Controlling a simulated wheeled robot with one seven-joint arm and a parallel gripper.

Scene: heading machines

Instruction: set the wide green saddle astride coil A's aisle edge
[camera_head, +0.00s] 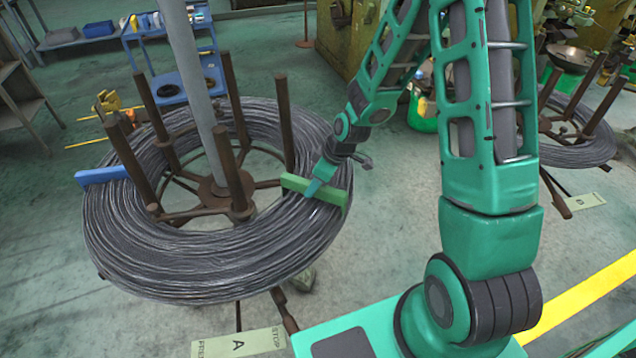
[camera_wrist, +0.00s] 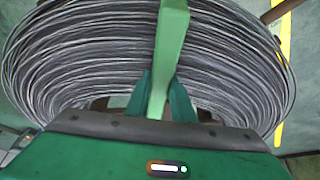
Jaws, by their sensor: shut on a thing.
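Coil A (camera_head: 215,255) is a large ring of dark grey wire lying on a brown spider with upright posts, with an "A" label on the floor in front. The green saddle (camera_head: 330,193) lies crosswise over the coil's right side, its outer end turned down at the coil's outer edge. My gripper (camera_head: 313,188) is shut on the saddle from above. In the wrist view the saddle (camera_wrist: 172,45) runs up from between my fingers (camera_wrist: 160,100) across the wire strands (camera_wrist: 90,60). Whether the saddle rests on the wire or hovers just above it, I cannot tell.
A blue saddle (camera_head: 102,175) sits across coil A's left side. Brown posts (camera_head: 284,120) and a grey column (camera_head: 190,80) rise inside the coil. A second coil (camera_head: 580,145) lies at right. A blue cart (camera_head: 170,50) stands behind.

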